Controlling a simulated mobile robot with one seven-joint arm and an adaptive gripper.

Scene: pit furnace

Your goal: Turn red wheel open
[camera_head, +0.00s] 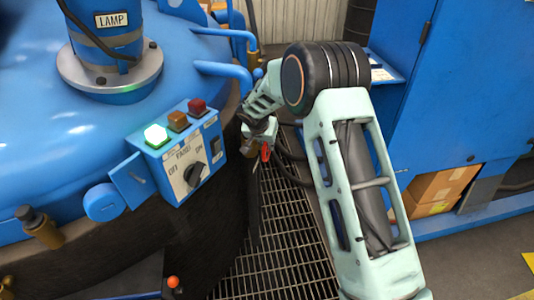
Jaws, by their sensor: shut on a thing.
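A small red part (265,153), which looks like the red wheel, shows low beside the blue furnace, above the floor grating. Only a little of it is visible; my gripper and wrist hide the rest. My gripper (257,146) reaches down and left to it and is shut on it. The fingers are small and partly dark in this view, so the exact grip on the rim is unclear. How far the wheel is turned cannot be seen.
The blue furnace (60,140) fills the left. Its control box (183,158) has a lit green lamp and a black knob. Blue pipes (222,70) pass near my wrist. A blue cabinet (460,100) and cardboard boxes (440,188) stand right. Grating (275,235) covers the floor between.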

